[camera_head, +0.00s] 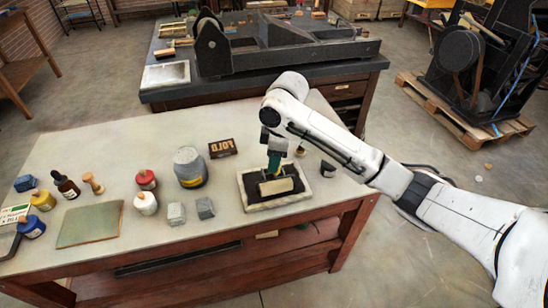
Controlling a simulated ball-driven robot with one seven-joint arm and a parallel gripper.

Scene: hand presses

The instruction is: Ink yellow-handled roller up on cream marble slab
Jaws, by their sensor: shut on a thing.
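The cream marble slab (297,198) lies near the right end of the front table, its pale rim framing a dark inked area. My gripper (273,163) points down over the slab, shut on the roller (277,186). The roller's pale cylinder lies across the middle of the dark area and looks in contact with it. The gripper hides most of the handle, so its yellow colour is hard to confirm.
A grey tin (188,168), a dark lettered block (222,148) and two grey blocks (205,208) stand left of the slab. A dark cup (328,168) stands to its right. Bottles and a green slab (91,224) lie farther left. A press (290,48) stands behind.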

